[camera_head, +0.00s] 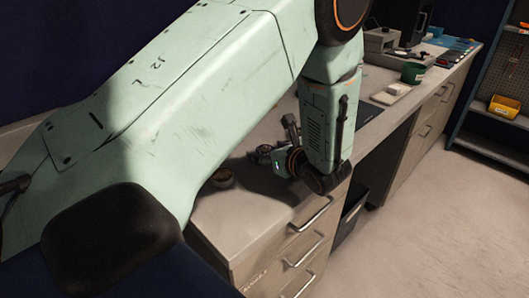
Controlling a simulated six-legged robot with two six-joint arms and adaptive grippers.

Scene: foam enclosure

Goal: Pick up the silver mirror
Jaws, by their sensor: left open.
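I cannot make out the silver mirror in the head view; my left arm covers much of the counter. My left gripper (268,146) is open, low over the near part of the grey counter (262,205), by the end of my arm. It is small and dark here, and I see nothing between its fingers. My right gripper is not in view.
Farther along are a green cup (412,73), a pale block (398,89) and a grey device (381,39). Drawers (305,245) face clear floor. A shelf holds a yellow bin (504,107).

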